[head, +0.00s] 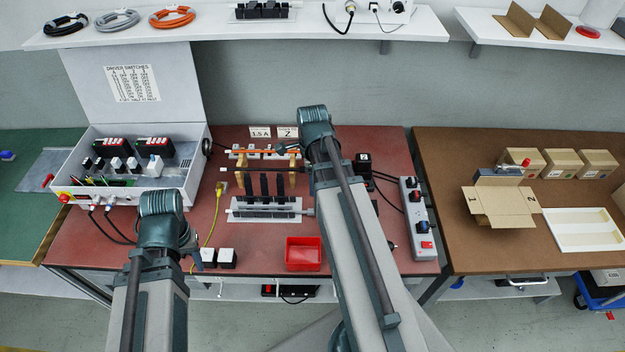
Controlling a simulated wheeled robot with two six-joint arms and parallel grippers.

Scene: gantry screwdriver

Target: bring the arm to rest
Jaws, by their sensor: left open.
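My left gripper (218,258) shows at the front left of the red-brown worktop (262,262), just right of my left arm's joint. My right arm reaches up across the middle of the picture.
A white switch box (185,185) with an open lid stands at left. A plate of black blocks (265,213) lies mid-bench. A power strip (416,215) is at right. The brown table holds an open carton (500,207) and a white tray (582,230). The front strip beside the red bin is clear.

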